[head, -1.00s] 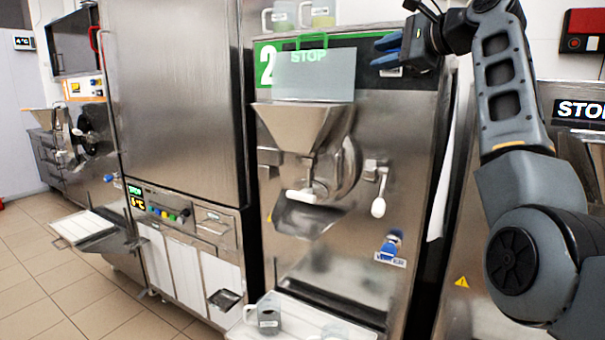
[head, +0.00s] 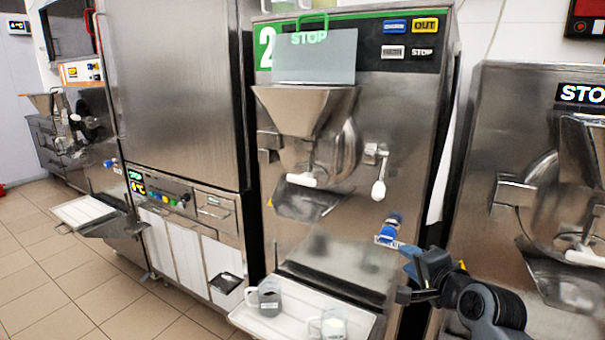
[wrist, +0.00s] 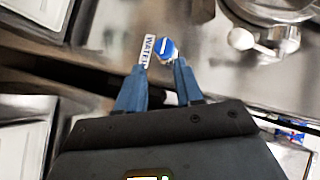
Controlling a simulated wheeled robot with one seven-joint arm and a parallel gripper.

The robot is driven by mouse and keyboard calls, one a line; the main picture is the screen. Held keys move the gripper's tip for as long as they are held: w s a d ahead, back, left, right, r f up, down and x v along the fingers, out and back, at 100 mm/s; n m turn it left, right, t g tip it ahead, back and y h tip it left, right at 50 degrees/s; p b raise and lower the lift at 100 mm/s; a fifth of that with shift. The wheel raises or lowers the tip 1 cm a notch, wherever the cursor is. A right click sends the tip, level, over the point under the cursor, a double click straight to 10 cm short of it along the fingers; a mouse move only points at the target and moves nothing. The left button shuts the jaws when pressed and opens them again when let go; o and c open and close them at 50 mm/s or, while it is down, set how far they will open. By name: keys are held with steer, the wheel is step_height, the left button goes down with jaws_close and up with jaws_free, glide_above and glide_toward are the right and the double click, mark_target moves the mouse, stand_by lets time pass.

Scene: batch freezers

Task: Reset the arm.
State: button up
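My gripper (head: 408,270) is low in front of the right side of the number 2 machine (head: 420,140), near its lower front edge. In the wrist view, its two blue fingers (wrist: 160,76) stand apart with a gap between them, and I see nothing held. The blue water tap knob (wrist: 167,50) and its WATER label (wrist: 148,50) lie just beyond the fingertips in that view. In the head view the tap (head: 390,229) is above and left of the gripper. Whether the fingers touch the tap is not clear.
A white tray (head: 290,323) with two clear cups (head: 268,298) stands below the machine, left of my gripper. Another steel machine (head: 480,180) stands close on the right. A lever with a white knob (head: 378,190) sticks out above the tap. Tiled floor (head: 40,250) is free at left.

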steer(key=s+f+n+h, duration=0.2)
steer(key=s+f, duration=0.8)
steer(key=s, duration=0.4)
steer(key=s+f+n, duration=0.3)
steer(key=s+n, duration=0.2)
steer(key=s, duration=1.7)
steer(key=s+r+n, duration=0.3)
steer(key=s+r, duration=0.3)
steer(key=s, duration=0.4)
steer(key=s+a+r+n, duration=0.1)
steer(key=s+r+n, duration=0.2)
steer(key=s+r, duration=0.3)
steer(key=s, duration=0.3)
steer(key=shift+s+a+t+h, duration=0.2)
steer(key=shift+s+t+h, duration=0.1)
steer(key=shift+s+h, duration=0.1)
